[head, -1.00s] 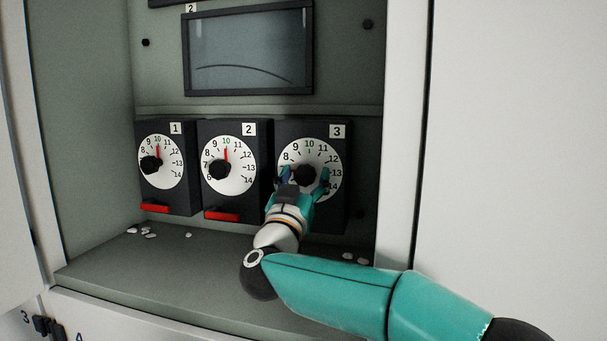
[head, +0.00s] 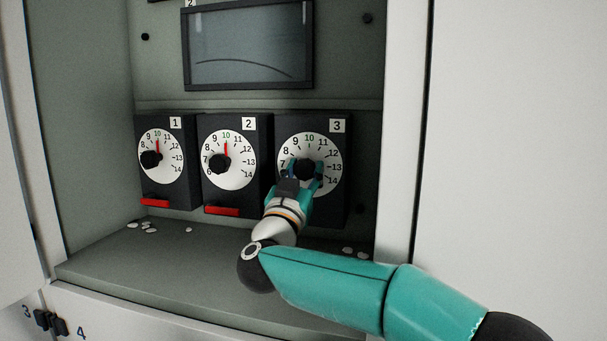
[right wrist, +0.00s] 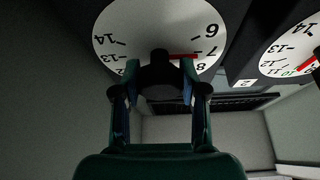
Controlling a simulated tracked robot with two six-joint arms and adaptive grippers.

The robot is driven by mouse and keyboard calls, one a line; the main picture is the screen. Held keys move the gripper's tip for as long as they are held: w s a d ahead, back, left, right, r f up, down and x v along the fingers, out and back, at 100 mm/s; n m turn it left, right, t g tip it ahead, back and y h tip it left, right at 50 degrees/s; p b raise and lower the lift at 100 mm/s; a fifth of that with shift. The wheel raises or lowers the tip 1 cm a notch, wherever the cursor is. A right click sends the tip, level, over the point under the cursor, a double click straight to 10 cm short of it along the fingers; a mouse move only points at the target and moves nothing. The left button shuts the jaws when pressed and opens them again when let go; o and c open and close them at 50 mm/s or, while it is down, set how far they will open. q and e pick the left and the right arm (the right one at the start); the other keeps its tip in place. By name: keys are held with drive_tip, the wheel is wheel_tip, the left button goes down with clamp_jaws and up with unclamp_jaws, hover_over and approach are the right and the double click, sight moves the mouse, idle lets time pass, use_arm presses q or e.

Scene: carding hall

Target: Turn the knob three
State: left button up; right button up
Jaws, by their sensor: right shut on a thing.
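Box three (head: 337,210) is the rightmost of three dark boxes, with a "3" label and a white round dial (head: 329,150). Its black knob (head: 306,168) stands out from the dial's middle. My right gripper (head: 304,173) is shut on this knob, one finger on each side. In the right wrist view, upside down, the knob (right wrist: 160,74) is between the fingertips, and a red pointer (right wrist: 184,56) lies close to the 7 and 8 marks. The pointer cannot be made out in the head view. My left gripper is not in view.
Dials one (head: 162,140) and two (head: 236,178) have red pointers at the green 10. Red tabs (head: 222,211) stick out below boxes one and two. A dark-framed screen (head: 248,45) is above. Small white bits (head: 145,228) lie on the shelf. A white cabinet side stands at right.

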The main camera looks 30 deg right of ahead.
drive_tip(key=m+g+h+b, duration=0.1)
drive_tip(key=m+g, duration=0.1)
drive_tip(key=m, duration=0.3)
drive_tip(key=m+g, duration=0.1)
drive_tip(key=m, duration=0.1)
drive_tip(key=m+g, duration=0.1)
drive_tip(key=m, duration=0.2)
drive_tip(key=shift+w+r+g+h, duration=0.1)
drive_tip(key=shift+g+h, duration=0.2)
drive_tip(key=shift+h, duration=0.1)
drive_tip(key=m+g, duration=0.1)
drive_tip(key=m, duration=0.2)
drive_tip(key=m+g+p, duration=0.1)
drive_tip(key=m, duration=0.2)
drive_tip(key=shift+m+g+y, duration=0.3)
drive_tip(key=shift+m, duration=0.1)
drive_tip(key=m+g+y+p, duration=0.1)
drive_tip(key=m, duration=0.2)
drive_tip(key=shift+m, duration=0.3)
drive_tip(key=shift+m+p, duration=0.4)
drive_tip(key=shift+m, duration=0.1)
drive_tip(key=o, duration=1.2)
drive_tip(key=shift+c, duration=0.2)
